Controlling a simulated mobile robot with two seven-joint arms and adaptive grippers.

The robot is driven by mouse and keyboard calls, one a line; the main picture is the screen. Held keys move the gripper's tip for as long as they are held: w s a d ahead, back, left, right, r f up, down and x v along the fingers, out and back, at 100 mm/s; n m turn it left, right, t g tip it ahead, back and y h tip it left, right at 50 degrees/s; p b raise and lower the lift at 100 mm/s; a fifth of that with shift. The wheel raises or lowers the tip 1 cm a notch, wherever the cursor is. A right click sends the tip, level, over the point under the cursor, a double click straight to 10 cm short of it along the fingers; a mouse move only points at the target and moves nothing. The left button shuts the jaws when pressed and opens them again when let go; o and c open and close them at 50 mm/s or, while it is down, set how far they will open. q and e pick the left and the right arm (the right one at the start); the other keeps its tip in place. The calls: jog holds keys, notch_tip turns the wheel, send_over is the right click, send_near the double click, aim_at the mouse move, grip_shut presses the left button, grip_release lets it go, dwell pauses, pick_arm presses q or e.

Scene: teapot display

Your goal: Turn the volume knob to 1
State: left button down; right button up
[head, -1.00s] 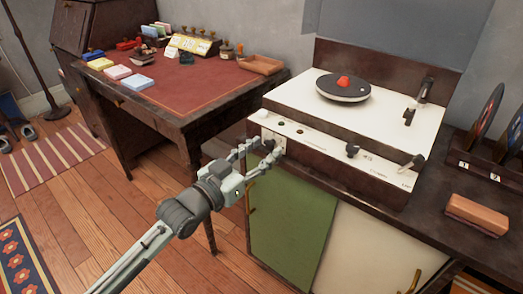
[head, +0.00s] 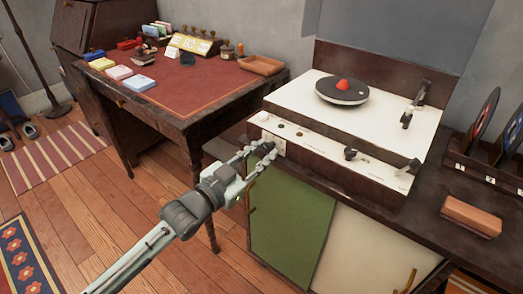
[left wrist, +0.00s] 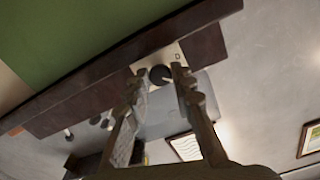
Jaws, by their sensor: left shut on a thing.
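The record player (head: 330,110) has a white top and a dark wooden body, and stands on the cabinet at the right. Its front strip carries several dark knobs, including a middle one (head: 350,153) and a right one (head: 415,166). Labels there are too small to read, so I cannot tell which is the volume knob. My left gripper (head: 262,152) is at the left end of the strip, shut on a dark knob (head: 269,146). In the left wrist view, this round black knob (left wrist: 160,75) sits between the fingertips on a pale plate. My right gripper is not in view.
A desk (head: 200,85) with a red top and small items stands at the left. A brown block (head: 472,215) lies on the cabinet at the right, near upright discs in a rack (head: 482,178). Green and cream doors (head: 290,225) are below.

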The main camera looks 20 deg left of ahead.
pick_arm(q)
jog(key=c, duration=1.3)
grip_release()
jog(key=v, duration=1.2)
jog(key=s+a+f+n+g+y, duration=0.1)
jog(key=a+f+n+g+y, duration=0.15)
jog(key=f, duration=0.85)
jog(key=s+a+f+n+g+y, duration=0.1)
jog(key=a+f+g+y, duration=0.25)
jog(key=f, duration=0.85)
jog(key=s+f+n+g+y, duration=0.1)
jog(key=s+f+g, duration=0.7)
jog(key=s+f, duration=0.5)
notch_tip(320, 180, down, 5)
jog(key=shift+s+d+r+n, duration=0.1)
jog(key=shift+s+d+n, duration=0.1)
jog(key=shift+n, duration=0.15)
